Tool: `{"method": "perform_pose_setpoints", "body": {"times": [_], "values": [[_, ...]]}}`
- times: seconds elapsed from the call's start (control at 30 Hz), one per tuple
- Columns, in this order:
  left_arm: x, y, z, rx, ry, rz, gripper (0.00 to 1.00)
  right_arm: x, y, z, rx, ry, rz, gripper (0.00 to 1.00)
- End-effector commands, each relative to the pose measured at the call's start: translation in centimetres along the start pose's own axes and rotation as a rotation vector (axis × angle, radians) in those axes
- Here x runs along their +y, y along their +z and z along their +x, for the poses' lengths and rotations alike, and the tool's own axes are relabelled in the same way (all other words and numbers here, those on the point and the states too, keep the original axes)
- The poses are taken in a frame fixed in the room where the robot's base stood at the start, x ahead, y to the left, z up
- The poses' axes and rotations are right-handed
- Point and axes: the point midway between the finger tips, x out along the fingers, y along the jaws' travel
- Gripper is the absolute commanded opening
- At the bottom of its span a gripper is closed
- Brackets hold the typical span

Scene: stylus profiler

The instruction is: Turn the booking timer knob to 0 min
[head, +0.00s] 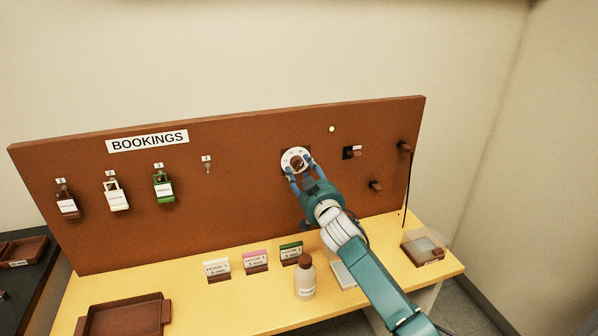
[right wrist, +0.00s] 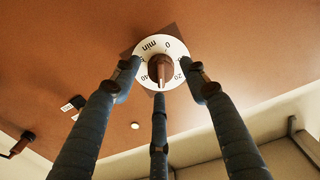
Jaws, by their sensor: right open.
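The booking timer knob (head: 298,163) is a brown knob on a round white dial on the brown board. In the right wrist view the knob (right wrist: 160,68) stands on the dial (right wrist: 174,49), which reads min, 0, 20 and 40. A pale mark on the knob points down in that view, between 20 and 40, away from the 0. My right gripper (head: 302,166) is at the dial in the head view. In the right wrist view its three fingers (right wrist: 162,82) are open and spread around the knob, with visible gaps. My left gripper is not in view.
Several padlocks hang at the left of the BOOKINGS board (head: 235,160). A lit lamp (head: 332,129), a small switch (head: 351,152) and brown pegs (head: 375,186) are right of the dial. A bottle (head: 305,280), labelled cards and a brown tray (head: 125,318) stand on the yellow table.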

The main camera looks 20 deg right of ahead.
Motion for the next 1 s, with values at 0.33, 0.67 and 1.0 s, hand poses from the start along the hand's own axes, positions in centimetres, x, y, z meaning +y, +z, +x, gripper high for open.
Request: {"method": "perform_pose_setpoints", "body": {"times": [0.33, 0.67, 1.0], "values": [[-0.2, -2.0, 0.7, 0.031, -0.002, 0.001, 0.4, -0.1, 0.0, 1.3, 0.0, -0.001, 0.0, 0.44], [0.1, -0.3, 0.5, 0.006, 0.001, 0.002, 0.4, -0.1, -0.1, 1.2, 0.0, -0.002, 0.001, 0.44], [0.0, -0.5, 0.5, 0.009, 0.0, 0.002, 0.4, -0.1, 0.0, 1.2, 0.0, -0.002, 0.0, 0.02]]}}
